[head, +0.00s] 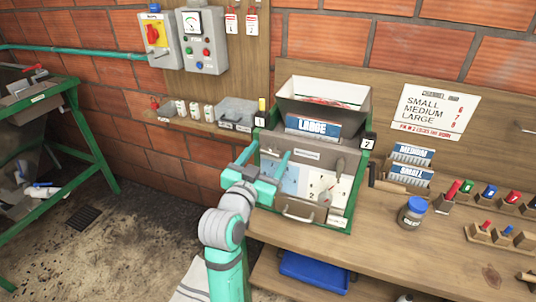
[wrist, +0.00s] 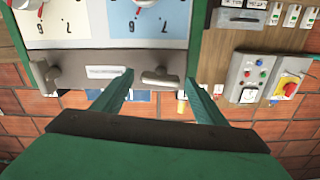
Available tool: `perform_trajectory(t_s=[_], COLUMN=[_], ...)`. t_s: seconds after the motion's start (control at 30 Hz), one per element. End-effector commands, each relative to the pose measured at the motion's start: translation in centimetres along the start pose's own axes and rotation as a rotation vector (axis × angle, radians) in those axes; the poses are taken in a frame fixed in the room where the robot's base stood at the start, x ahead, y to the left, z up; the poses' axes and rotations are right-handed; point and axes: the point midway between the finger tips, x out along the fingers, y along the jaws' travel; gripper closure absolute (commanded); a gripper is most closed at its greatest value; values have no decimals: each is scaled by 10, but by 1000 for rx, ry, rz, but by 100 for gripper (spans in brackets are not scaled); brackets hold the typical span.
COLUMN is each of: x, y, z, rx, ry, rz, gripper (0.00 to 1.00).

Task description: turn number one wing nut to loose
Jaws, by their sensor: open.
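The grey-green machine panel (head: 297,210) stands on the bench, with a "1" tag (head: 260,122) at its upper left and a "2" tag (head: 368,141) at its upper right. In the inverted wrist view, a grey wing nut (wrist: 158,77) on the machine's side nearer the "1" tag appears between my fingertips, lying roughly crosswise. The other wing nut (wrist: 42,75) is at picture left; it also shows in the head view (head: 340,165). My gripper (head: 268,160) is open in front of the panel's upper left. I cannot tell whether it touches the nut.
Numbered dial plates (wrist: 150,20) lie beside the nuts. A hopper (head: 322,105) with a "LARGE" card tops the machine. A switch box (head: 200,38) hangs on the wall. A jar (head: 412,213) and racks of coloured-handled tools (head: 487,192) stand on the bench to the right.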

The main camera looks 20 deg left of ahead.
Motion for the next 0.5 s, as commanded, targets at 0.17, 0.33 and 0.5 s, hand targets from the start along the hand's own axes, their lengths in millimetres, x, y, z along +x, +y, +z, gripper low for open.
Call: perform_trajectory(t_s=[0.17, 0.33, 0.5], x=[0, -1, -1], y=[-4, -6, -5], z=[0, 1, 0], rx=[0, 0, 0], ry=[0, -1, -1], rz=[-5, -9, -8], gripper=[34, 51, 76])
